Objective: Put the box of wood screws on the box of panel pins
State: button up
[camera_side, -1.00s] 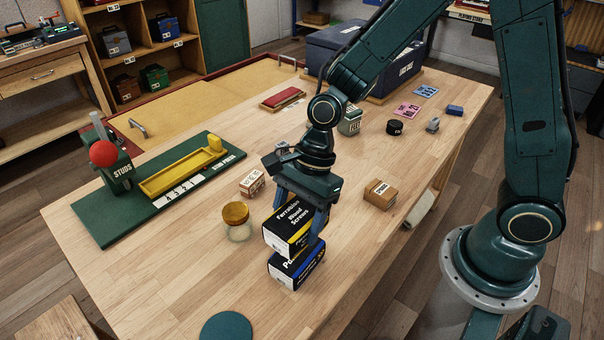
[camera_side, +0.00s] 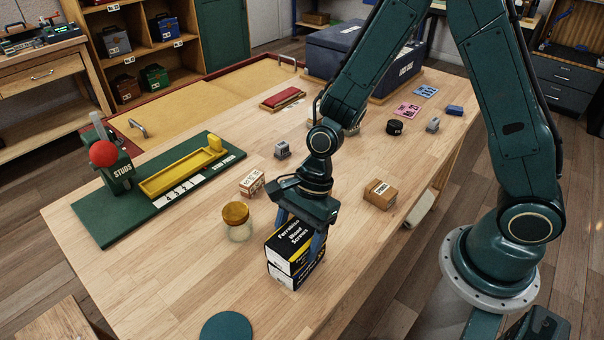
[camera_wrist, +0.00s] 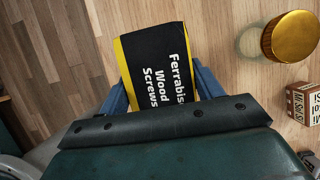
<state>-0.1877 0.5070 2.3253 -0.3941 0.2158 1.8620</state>
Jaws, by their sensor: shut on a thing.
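The box of wood screws (camera_side: 286,246) is black with a yellow band and white lettering. It sits squarely on top of the box of panel pins (camera_side: 289,277), or so close above it that I see no gap. The panel pins box stands on the bench, and mostly its lower front face shows. My gripper (camera_side: 299,236) points down and is shut on the wood screws box, with a blue finger on each side. In the wrist view the wood screws box (camera_wrist: 157,68) lies between the two fingers and hides the box under it.
A glass jar with a gold lid (camera_side: 236,214) stands just left of the boxes. A small printed box (camera_side: 252,183) is behind it, and a brown carton (camera_side: 380,194) is to the right. A dark green disc (camera_side: 227,327) lies in front.

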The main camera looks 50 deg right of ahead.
jog(key=shift+f, duration=0.1)
dwell(0.3)
jog(key=o, duration=1.4)
jog(key=v, duration=1.2)
